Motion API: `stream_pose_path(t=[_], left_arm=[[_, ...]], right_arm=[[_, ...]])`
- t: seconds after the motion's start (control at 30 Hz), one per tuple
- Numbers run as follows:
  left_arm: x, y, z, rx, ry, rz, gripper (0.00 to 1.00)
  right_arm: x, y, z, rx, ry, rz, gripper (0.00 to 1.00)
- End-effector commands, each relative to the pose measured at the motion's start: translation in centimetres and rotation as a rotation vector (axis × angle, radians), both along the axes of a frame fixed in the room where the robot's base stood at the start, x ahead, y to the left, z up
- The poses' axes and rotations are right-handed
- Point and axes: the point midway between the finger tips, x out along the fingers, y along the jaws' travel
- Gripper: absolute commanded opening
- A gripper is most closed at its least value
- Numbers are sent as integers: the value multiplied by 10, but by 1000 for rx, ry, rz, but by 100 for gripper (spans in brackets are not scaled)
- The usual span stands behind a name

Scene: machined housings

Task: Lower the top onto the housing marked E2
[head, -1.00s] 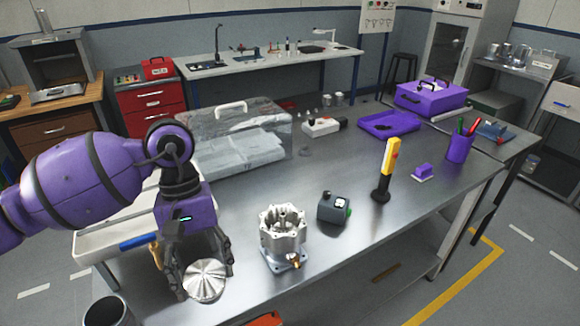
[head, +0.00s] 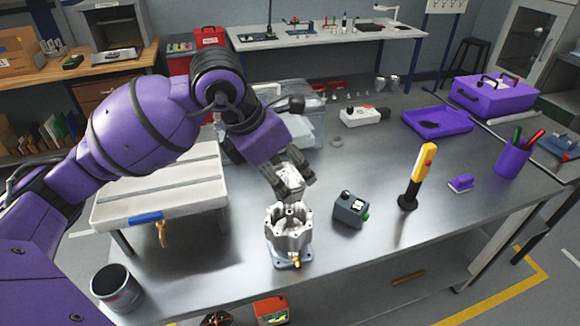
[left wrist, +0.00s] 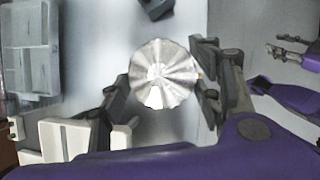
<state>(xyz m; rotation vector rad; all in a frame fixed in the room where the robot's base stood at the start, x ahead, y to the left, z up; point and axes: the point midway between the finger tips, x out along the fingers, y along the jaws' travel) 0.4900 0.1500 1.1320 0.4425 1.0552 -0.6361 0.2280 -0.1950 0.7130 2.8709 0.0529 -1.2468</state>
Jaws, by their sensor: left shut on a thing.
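The top (head: 289,177), a silver disc with radial fins, is held by my left gripper (head: 292,184). In the left wrist view the top (left wrist: 163,74) shows face-on between the two dark fingers. An open-topped silver housing (head: 288,238) stands upright on the bench, with a brass fitting low on its front. The top is above and slightly behind the housing's rim in the head view, apart from it. I cannot read an E2 mark on the housing. The housing is not clearly seen in the left wrist view.
A small grey box (head: 350,209) stands just right of the housing, and a yellow-and-black upright tool (head: 421,172) further right. A clear-lidded bin (head: 301,100) stands behind the gripper.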

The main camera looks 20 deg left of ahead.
Motion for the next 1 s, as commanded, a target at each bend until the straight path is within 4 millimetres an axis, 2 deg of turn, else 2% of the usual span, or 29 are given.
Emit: stream_pose_path(t=[0.33, 1.0], left_arm=[[1, 0, 0, -5, -6, -7, 21], [0, 0, -46, -5, 1, -8, 21]], right_arm=[[-1, 2, -1, 2, 3, 2, 40], [-5, -2, -18, -5, 16, -3, 40]])
